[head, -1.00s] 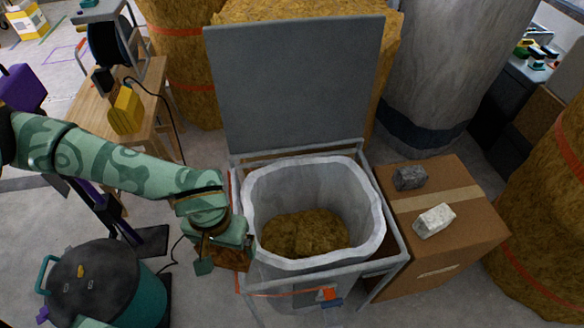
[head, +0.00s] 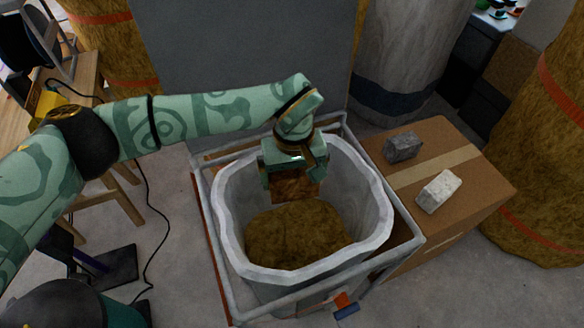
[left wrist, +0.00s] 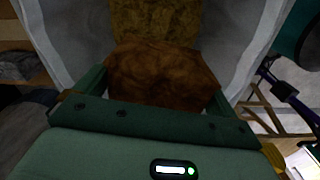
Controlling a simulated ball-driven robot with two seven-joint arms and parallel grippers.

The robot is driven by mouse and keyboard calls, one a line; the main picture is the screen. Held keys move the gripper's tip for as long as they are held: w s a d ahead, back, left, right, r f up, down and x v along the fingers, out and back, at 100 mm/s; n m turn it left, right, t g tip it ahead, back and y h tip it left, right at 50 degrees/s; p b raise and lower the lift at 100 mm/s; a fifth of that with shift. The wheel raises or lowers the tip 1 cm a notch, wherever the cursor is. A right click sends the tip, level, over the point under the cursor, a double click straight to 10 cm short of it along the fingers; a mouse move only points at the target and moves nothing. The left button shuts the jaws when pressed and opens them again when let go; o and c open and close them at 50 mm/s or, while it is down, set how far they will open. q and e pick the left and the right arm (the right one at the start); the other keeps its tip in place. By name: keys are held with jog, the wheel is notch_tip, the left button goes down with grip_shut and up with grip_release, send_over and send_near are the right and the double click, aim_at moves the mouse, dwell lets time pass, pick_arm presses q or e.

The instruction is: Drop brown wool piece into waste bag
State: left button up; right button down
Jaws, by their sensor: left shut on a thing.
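My left gripper (head: 296,178) is shut on the brown wool piece (head: 295,188) and holds it over the mouth of the waste bag, near its back side. The wool piece also shows between the fingers in the left wrist view (left wrist: 160,75). The waste bag (head: 235,235) is a whitish open liner hung in a grey metal frame. Yellow-brown wool (head: 295,235) lies in its bottom, apart from the held piece in the head view. My right gripper is not in view.
A grey lid panel (head: 250,60) stands upright behind the bag. A cardboard box (head: 470,185) at the right carries a dark grey block (head: 403,147) and a white block (head: 438,191). Wool bales stand behind and at the far right. A dark-lidded bin (head: 70,305) is at lower left.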

pick_arm(q)
notch_tip(320, 180, down, 3)
jog(key=shift+r+b, duration=0.15)
jog(key=shift+b, duration=0.35)
jog(key=shift+f, duration=0.35)
jog(key=o, duration=0.6)
jog(key=shift+r, duration=0.2)
notch_tip(320, 180, up, 5)
jog(key=shift+w+p, duration=0.1)
jog(key=shift+p, duration=0.75)
notch_tip(320, 180, up, 10)
jog(key=p, duration=0.3)
jog(key=shift+f, duration=0.15)
jog(key=shift+r, duration=0.6)
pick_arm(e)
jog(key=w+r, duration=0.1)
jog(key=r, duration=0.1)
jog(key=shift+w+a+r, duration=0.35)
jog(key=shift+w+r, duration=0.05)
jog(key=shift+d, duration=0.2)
